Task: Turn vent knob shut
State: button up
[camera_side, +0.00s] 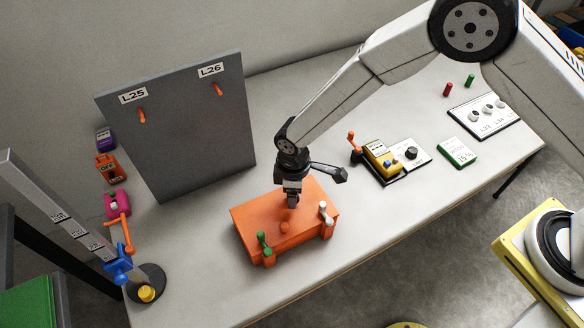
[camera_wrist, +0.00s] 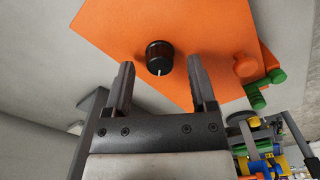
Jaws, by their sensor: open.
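The black vent knob (camera_wrist: 159,57) with a white pointer mark sits on the flat top of the orange box (camera_wrist: 110,25). The pointer faces toward the bottom of the wrist view. My gripper (camera_wrist: 161,64) is open, with one finger on each side of the knob in the picture and visible gaps to both. I cannot tell how far its tips are above the box. In the side view my gripper (camera_side: 291,203) points down over the orange box (camera_side: 255,217), and the knob is hidden there.
A grey panel (camera_side: 185,140) stands behind left. A yellow device (camera_side: 381,158) lies to the right. Bare table surrounds the box.

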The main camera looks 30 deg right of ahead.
jog(key=shift+f, duration=0.45)
grip_shut()
